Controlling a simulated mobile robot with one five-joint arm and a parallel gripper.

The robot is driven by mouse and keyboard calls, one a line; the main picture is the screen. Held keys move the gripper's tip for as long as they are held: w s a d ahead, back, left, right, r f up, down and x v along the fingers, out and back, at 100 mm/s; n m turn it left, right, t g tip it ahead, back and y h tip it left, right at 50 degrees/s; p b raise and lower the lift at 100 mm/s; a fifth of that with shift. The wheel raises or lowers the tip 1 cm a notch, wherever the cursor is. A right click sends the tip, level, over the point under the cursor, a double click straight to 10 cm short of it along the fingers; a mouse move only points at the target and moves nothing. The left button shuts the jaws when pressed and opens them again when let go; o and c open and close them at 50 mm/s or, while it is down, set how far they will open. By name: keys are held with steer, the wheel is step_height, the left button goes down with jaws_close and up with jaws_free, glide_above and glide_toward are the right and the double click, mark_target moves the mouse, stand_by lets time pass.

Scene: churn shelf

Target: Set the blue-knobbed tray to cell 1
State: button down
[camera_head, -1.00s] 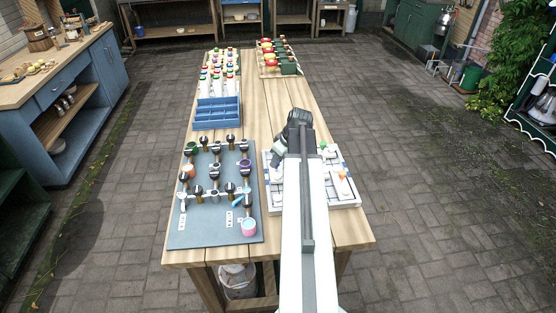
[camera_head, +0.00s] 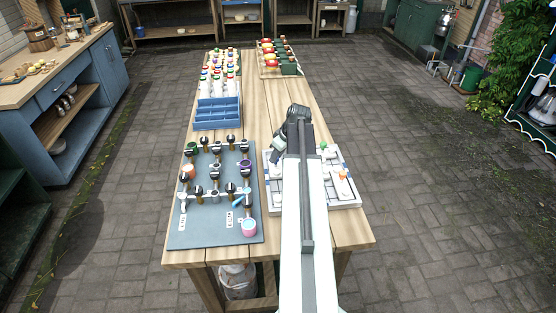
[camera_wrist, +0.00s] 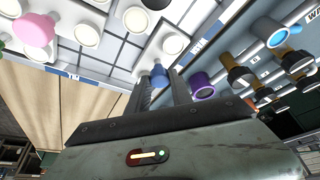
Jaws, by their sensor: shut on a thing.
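A small blue knob (camera_wrist: 158,72) shows between my fingers in the wrist view. My gripper (camera_wrist: 160,82) is shut on it, at the edge of the white board (camera_wrist: 120,50) with square cells. In the head view the white board (camera_head: 343,199) lies at the right front of the table, and my arm covers its middle. My gripper (camera_head: 275,157) is over its left part there. The blue knob is hidden in the head view. I cannot read which cell is cell 1.
A grey board (camera_head: 210,238) with several dark-topped pieces and cups lies left of the white board. A purple cup (camera_wrist: 201,84) is close beside my fingers. A pink knob (camera_wrist: 34,29) and several white ones stand on the white board. A blue divided box (camera_head: 217,122) is farther back.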

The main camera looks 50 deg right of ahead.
mark_target(281, 164)
steer(key=w+d, duration=0.2)
steer(key=shift+w+d, duration=0.25)
steer(key=shift+w, duration=0.15)
steer(key=shift+r, duration=0.1)
steer(key=c, duration=1.1)
jaws_free()
steer(key=shift+c, duration=0.2)
steer(key=p+v, duration=0.7)
steer(key=shift+r, duration=0.35)
steer(key=shift+s, duration=0.15)
